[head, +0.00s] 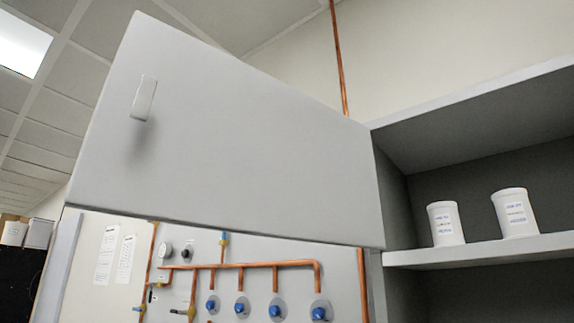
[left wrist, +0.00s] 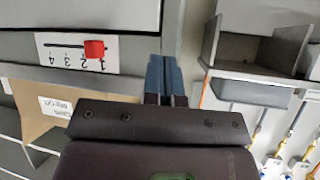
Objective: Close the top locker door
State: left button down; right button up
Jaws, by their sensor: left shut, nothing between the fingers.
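The top locker door (head: 235,140) is a light grey panel that stands wide open in the head view. It is joined at its right edge to the locker (head: 395,200), and its handle (head: 144,97) is at the upper left of the panel. The locker interior shows at the right. My left gripper (left wrist: 165,75) shows in the left wrist view, with its two blue-grey fingers shut together and empty. No gripper shows in the head view, and the left gripper is apart from the door there. My right gripper is in neither view.
Two white jars (head: 445,223) (head: 515,213) stand on the locker shelf (head: 480,252). Copper pipes with blue valves (head: 241,306) run on the wall panel below the door. In the left wrist view, a red slider (left wrist: 94,49) and a cardboard box (left wrist: 40,108) are near the gripper.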

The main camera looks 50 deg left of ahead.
aim_at(224, 145)
jog(key=k+j+z, duration=0.1)
jog(key=j, duration=0.35)
jog(key=k+j+z, duration=0.1)
jog(key=j, duration=0.35)
jog(key=k+j+z, duration=0.15)
jog(key=j, duration=0.25)
jog(key=k+j+z, duration=0.1)
jog(key=k+j, duration=0.2)
jog(key=k+j+z, duration=0.1)
jog(key=j, duration=0.4)
jog(key=k, duration=0.1)
